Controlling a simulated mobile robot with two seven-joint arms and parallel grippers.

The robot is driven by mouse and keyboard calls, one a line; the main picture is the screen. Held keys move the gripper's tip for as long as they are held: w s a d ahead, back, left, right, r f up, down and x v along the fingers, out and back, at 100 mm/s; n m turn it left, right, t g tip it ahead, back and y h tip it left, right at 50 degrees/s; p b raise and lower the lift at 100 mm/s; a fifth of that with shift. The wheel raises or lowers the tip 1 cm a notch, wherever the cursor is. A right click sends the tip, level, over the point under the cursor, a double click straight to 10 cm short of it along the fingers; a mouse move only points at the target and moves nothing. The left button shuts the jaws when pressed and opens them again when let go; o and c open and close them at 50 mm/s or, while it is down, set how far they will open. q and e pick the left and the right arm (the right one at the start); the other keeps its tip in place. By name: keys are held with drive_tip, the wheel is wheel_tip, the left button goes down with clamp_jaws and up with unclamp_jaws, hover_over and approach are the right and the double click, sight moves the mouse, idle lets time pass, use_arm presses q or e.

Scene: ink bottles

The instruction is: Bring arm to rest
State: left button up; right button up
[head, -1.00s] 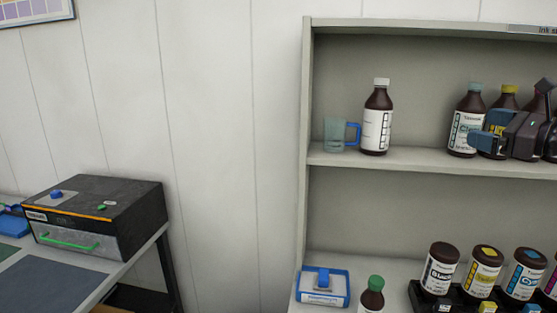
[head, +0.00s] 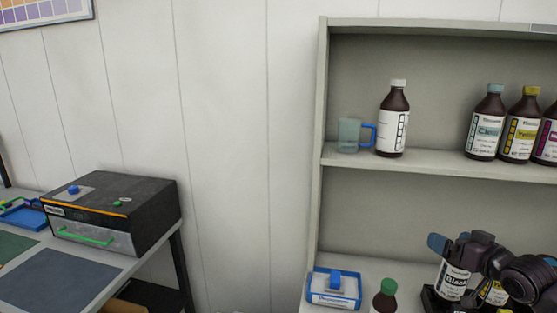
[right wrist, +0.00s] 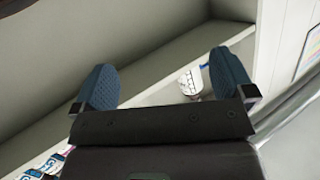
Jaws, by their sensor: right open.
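My right gripper (head: 450,243) is at the lower right in the head view, in front of the lower shelf and partly covering the black ink bottle (head: 450,283). In the right wrist view its two blue fingers (right wrist: 165,85) stand wide apart with nothing between them. Behind the fingers a white and blue item (right wrist: 190,80) shows small near a shelf board. My left gripper is not in view.
The shelf unit (head: 323,120) holds a white-capped bottle (head: 392,122), a blue-handled beaker (head: 349,135) and several ink bottles above. Below are a blue tray (head: 318,300) and a green-capped bottle (head: 384,296). A black box (head: 112,207) stands on the left table.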

drive_tip(key=s+a+f+g+h, duration=0.1)
drive_tip(key=s+a+f, duration=0.3)
drive_tip(key=s+f, duration=0.5)
drive_tip(key=s+a+f+g+h, duration=0.1)
drive_tip(key=s+a+f, duration=0.3)
drive_tip(key=s+f, duration=0.6)
drive_tip(key=s+a+f+g+h, duration=0.1)
drive_tip(key=s+a+f+h, duration=0.1)
drive_tip(key=s+a+f, duration=0.3)
drive_tip(key=s+f, duration=0.4)
drive_tip(key=f, duration=0.1)
drive_tip(key=shift+s, duration=0.4)
drive_tip(key=shift+s+f+g, duration=0.1)
drive_tip(key=shift+s+g, duration=0.05)
drive_tip(key=shift+g, duration=0.15)
drive_tip(key=shift+c, duration=0.3)
